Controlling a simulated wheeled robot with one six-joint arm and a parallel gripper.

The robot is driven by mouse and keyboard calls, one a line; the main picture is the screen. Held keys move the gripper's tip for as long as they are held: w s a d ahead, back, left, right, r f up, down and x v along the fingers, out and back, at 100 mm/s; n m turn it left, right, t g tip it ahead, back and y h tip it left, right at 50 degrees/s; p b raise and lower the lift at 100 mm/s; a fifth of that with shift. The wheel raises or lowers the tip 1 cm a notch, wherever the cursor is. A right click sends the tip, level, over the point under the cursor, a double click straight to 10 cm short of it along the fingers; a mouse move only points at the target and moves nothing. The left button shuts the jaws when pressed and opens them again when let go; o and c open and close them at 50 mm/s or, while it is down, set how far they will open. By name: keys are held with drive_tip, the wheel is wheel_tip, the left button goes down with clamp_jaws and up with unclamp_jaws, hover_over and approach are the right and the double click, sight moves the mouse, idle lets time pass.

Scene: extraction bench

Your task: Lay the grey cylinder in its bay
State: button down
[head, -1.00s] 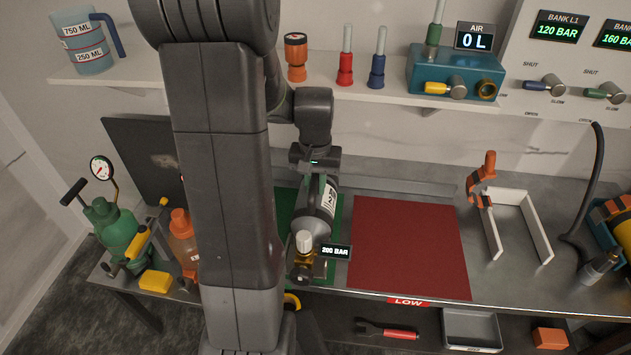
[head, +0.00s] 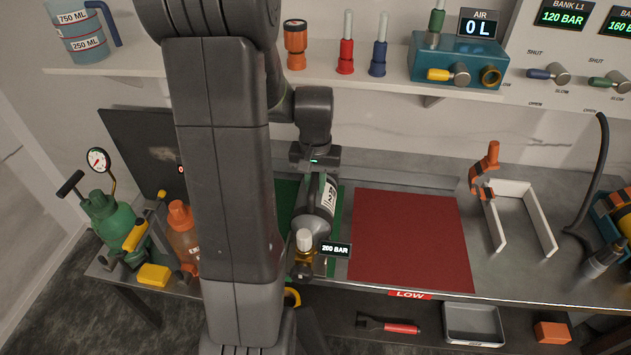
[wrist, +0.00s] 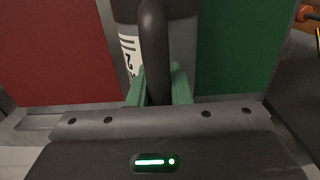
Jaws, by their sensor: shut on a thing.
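In the wrist view, the green fingers (wrist: 157,88) are shut on a dark curved handle in front of the cylinder (wrist: 182,60). A white, low-walled, open-fronted frame (head: 540,222) with an orange clamp (head: 484,168) stands at the right and looks like the bay; it is empty.
A red mat (head: 410,240), bare, lies between the cylinder and the white frame. A green pump (head: 108,222) and orange bottle (head: 183,235) stand left. A shelf (head: 390,85) runs above the back. A black hose (head: 598,170) rises at the right. My arm hides part of the bench.

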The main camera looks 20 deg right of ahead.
drive_tip(key=shift+f, duration=0.3)
idle(0.5)
drive_tip(key=c, duration=1.3)
unclamp_jaws()
drive_tip(key=shift+o, duration=0.2)
drive_tip(key=shift+s+f+b, duration=0.1)
drive_tip(key=shift+f+b, duration=0.05)
drive_tip(key=shift+b, duration=0.15)
wheel_tip(320, 180, up, 14)
drive_tip(key=shift+f, duration=0.1)
wheel_tip(320, 180, down, 14)
drive_tip(key=shift+r, duration=0.35)
